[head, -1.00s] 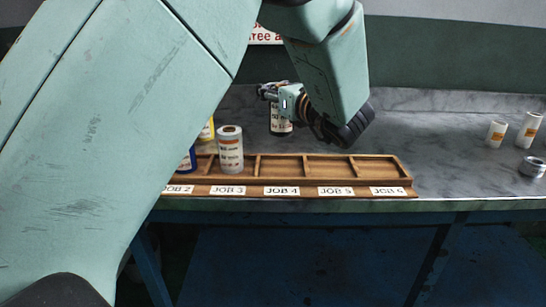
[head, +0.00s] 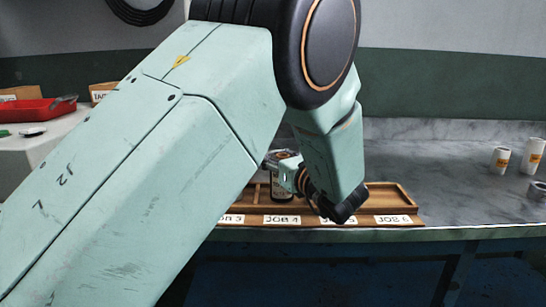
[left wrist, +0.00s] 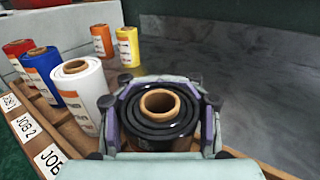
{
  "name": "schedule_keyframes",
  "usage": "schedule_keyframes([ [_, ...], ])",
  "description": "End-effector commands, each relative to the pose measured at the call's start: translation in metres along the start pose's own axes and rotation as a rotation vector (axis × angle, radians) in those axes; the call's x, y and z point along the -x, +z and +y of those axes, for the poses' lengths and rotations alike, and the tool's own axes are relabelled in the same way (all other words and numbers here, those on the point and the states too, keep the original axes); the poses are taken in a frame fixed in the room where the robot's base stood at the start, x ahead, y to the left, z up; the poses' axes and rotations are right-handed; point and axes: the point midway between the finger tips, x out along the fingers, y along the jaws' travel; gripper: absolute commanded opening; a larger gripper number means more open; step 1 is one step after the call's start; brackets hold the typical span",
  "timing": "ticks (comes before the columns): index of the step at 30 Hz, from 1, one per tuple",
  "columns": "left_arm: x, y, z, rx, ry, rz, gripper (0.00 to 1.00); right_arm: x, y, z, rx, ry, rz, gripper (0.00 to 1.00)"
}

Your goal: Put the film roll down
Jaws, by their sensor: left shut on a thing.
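My left gripper (head: 284,163) is shut on a black film roll (head: 281,187). In the left wrist view the fingers (left wrist: 162,108) wrap around the roll, whose brown core (left wrist: 160,103) faces the camera. In the head view the roll is upright at the JOB 4 slot of the wooden rack (head: 385,208). I cannot tell whether its base touches the slot floor. My left arm hides much of the rack. A white roll (left wrist: 82,93), a blue roll (left wrist: 55,78) and a red roll (left wrist: 20,62) stand in a row beside the held roll. My right gripper is not in view.
Orange (left wrist: 102,41) and yellow (left wrist: 127,46) rolls stand behind the row. Two pale rolls (head: 532,155) stand on the bench at the right. A red tray (head: 45,111) is on a table at the left. The grey bench behind the rack (head: 415,155) is clear.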

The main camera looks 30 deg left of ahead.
Motion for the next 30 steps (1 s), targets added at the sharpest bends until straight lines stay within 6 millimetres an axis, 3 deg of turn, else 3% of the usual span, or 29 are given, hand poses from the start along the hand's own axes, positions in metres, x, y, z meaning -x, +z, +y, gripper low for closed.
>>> schedule_keyframes([
  [3,0.0001,-0.0035,-0.0002,0.000,0.000,-0.001,0.00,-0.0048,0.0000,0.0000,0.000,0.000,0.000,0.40],
  [4,0.0001,-0.0033,-0.0001,-0.001,0.000,0.000,0.34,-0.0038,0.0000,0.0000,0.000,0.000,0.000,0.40],
  [17,0.0001,-0.0025,-0.0003,-0.001,0.000,0.000,0.70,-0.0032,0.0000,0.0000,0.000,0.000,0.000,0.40],
  [30,0.0000,0.0015,-0.0003,-0.001,0.000,0.000,0.72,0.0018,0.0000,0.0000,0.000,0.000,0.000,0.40],
])
